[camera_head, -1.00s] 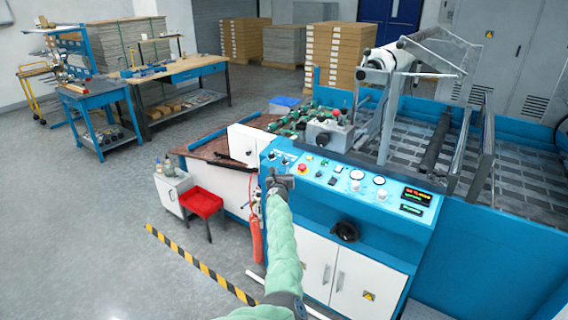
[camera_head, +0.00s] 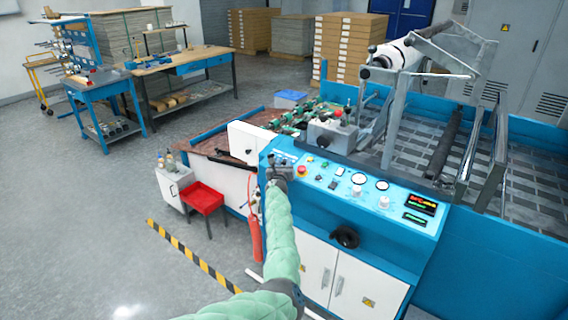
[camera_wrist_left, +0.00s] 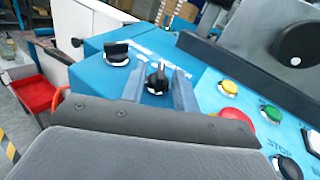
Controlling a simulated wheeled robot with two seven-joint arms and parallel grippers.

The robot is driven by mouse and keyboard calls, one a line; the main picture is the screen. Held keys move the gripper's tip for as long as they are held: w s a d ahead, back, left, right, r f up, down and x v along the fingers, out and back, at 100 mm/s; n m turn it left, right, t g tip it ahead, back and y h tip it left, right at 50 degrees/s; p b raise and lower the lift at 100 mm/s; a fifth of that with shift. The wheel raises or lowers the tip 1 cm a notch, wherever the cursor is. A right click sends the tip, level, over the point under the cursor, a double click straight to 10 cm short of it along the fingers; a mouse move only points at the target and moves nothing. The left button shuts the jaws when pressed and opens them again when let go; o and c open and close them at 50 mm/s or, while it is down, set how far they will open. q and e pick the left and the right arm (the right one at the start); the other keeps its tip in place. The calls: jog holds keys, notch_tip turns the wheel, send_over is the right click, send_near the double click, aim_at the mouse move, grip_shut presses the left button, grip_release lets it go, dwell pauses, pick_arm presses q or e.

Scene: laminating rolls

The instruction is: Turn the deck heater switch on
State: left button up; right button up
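The blue control panel (camera_head: 345,192) of the machine carries a row of switches. In the left wrist view, a black rotary switch (camera_wrist_left: 158,80) stands between the fingertips of my left gripper (camera_wrist_left: 160,88). The fingers are apart, one each side of the knob, and gaps seem to show; contact cannot be told. A second black rotary switch (camera_wrist_left: 117,52) is just to the left. Their labels are too small to read, so I cannot tell which is the deck heater switch. In the head view my left gripper (camera_head: 280,164) is at the panel's left end, hiding the knobs there. My right gripper is out of view.
A red mushroom button (camera_wrist_left: 240,117), a yellow button (camera_wrist_left: 229,87) and a green button (camera_wrist_left: 270,112) sit right of the gripper.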

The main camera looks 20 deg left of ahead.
pick_arm(q)
grip_shut()
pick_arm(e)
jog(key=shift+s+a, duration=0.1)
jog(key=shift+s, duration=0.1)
